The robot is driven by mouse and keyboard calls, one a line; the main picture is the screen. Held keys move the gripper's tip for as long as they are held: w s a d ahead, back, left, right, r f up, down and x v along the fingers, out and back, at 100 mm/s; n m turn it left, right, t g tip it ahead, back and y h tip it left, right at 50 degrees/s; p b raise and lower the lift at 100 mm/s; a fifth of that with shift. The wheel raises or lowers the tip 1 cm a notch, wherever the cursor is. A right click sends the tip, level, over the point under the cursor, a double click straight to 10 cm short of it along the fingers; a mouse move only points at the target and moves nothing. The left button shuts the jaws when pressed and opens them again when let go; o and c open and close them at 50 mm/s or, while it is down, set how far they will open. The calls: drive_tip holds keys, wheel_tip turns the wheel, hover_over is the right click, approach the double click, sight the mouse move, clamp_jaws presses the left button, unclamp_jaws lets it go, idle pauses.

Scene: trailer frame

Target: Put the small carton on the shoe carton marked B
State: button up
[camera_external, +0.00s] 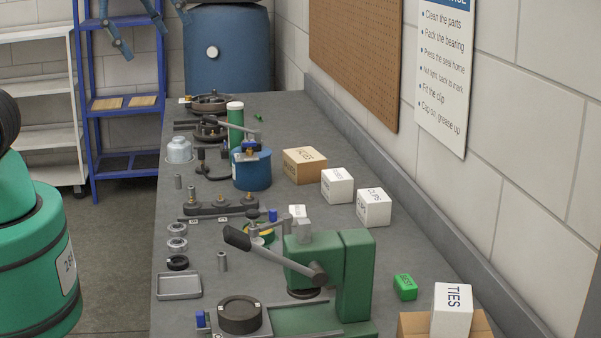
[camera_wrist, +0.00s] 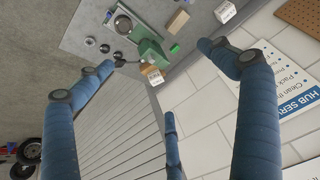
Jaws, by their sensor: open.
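A brown carton (camera_external: 305,165) with blurred lettering lies on the bench near the wall. Two small white cartons stand next to it: one with unreadable print (camera_external: 337,186) and one that seems to read CLIPS (camera_external: 374,207). A white TIES carton (camera_external: 452,310) stands on a second brown carton (camera_external: 415,324) at the bottom right, cut off by the picture edge. I cannot read a B on either brown carton. My gripper (camera_external: 140,38) is high at the top left, far from the cartons. In the wrist view its blue fingers are spread open and empty (camera_wrist: 160,55).
A green lever press (camera_external: 355,270) stands between the bench's left side and the TIES carton. A small green box (camera_external: 405,287) lies beside it. A blue canister (camera_external: 251,170), a green-and-white cylinder (camera_external: 235,125) and several metal parts crowd the left. A wall (camera_external: 540,130) bounds the right.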

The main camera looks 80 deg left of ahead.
drive_tip(key=s+a+f, duration=0.1)
drive_tip(key=s, duration=0.5)
drive_tip(key=shift+s+a+n, duration=0.3)
drive_tip(key=shift+s+a, duration=0.05)
drive_tip(key=shift+s, duration=0.05)
drive_tip(key=shift+f, duration=0.2)
wheel_tip(320, 180, down, 9)
drive_tip(key=b, duration=0.9)
